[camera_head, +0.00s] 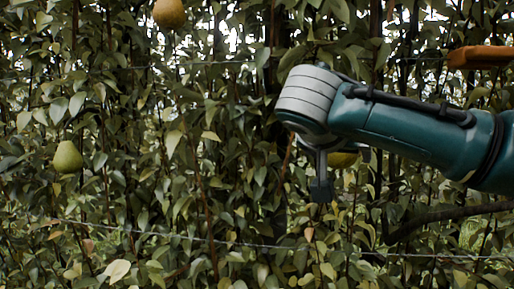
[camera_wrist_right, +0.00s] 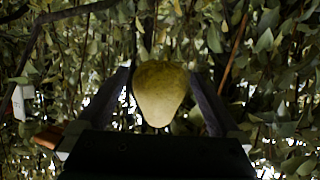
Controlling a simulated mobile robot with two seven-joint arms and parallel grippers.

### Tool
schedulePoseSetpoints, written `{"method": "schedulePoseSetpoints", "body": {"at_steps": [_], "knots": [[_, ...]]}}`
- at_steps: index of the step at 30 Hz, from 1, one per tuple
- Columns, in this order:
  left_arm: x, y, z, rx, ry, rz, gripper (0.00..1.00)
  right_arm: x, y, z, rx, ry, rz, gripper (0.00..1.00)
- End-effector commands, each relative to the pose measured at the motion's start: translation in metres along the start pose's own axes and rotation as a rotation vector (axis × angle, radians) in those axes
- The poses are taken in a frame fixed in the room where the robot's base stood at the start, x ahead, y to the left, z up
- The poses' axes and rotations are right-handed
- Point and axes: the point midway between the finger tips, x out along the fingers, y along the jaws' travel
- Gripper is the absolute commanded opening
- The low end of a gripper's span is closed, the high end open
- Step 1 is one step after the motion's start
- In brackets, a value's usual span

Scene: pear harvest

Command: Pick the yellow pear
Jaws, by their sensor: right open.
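A yellow pear (camera_head: 343,160) shows in the head view, partly hidden behind my right gripper (camera_head: 341,176). In the right wrist view the yellow pear (camera_wrist_right: 160,92) looks whole and hangs with its wide end up in the picture. It sits between the two dark fingers of my right gripper (camera_wrist_right: 160,76), which are open on either side of it. A narrow gap shows beside the pear on the right; on the left I cannot tell whether the finger touches it. My left gripper is not in view.
A green pear (camera_head: 68,158) hangs at the left and a brown pear (camera_head: 169,13) at the top. Dense leaves, thin wires and a dark branch (camera_head: 440,214) surround my right arm. An orange-brown block (camera_head: 480,57) shows at the upper right.

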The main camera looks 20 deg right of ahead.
Motion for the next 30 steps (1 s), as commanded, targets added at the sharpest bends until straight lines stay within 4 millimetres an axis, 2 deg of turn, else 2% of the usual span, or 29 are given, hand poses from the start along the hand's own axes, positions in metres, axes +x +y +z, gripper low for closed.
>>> {"method": "schedulePoseSetpoints", "body": {"at_steps": [2, 5, 25, 30], "knots": [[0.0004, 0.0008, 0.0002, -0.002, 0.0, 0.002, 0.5, 0.0, 0.0001, 0.0003, 0.0, 0.0, 0.0, 1.0], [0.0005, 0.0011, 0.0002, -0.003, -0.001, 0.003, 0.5, -0.0001, 0.0001, 0.0002, -0.001, 0.0, 0.0, 0.9], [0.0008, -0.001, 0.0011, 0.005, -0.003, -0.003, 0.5, -0.0005, -0.0001, -0.0001, -0.001, 0.0, 0.0, 0.14], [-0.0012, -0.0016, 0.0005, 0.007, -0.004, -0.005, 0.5, -0.0013, 0.0, -0.0012, -0.002, -0.004, 0.001, 0.12]]}}
